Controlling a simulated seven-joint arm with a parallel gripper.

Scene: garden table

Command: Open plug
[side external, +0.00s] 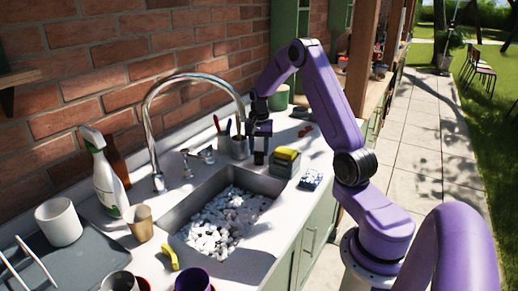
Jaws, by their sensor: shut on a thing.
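My gripper (260,145), black at the end of the purple arm, is over the counter at the back end of the sink, beside a cup of utensils. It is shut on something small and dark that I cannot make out. The metal sink (182,243) is set into the white counter. White lumps (226,220) cover its floor. I cannot make out a plug; the drain is hidden under the lumps.
A curved chrome faucet (147,125) arches over the sink's back. A grey block with a yellow sponge (286,154) stands right of my gripper. A spray bottle (106,180), white cup (59,222) and tan cup (140,224) stand left. A brick wall is behind.

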